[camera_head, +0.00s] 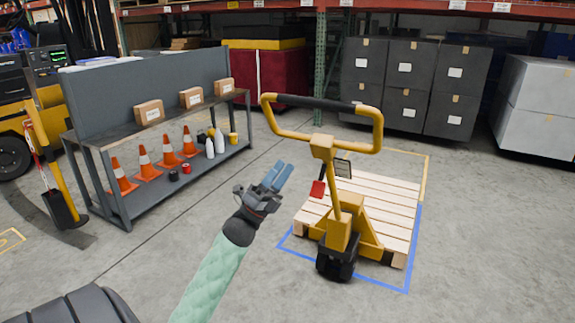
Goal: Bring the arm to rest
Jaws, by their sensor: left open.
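My left gripper (277,177) is at the end of an arm in a pale green sleeve that rises from the bottom of the view. It is raised in the air, its two blue fingers pointing up and to the right. The gripper is open, with nothing seen between the fingers. In the picture it lies left of the yellow pallet jack and right of the grey shelf. My right gripper is not in view.
A yellow pallet jack (340,228) stands at a wooden pallet (393,191) within floor tape. A grey shelf bench (120,208) holds boxes, cones and bottles. Black totes (405,70) stand behind. Bare concrete floor (490,240) lies at right.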

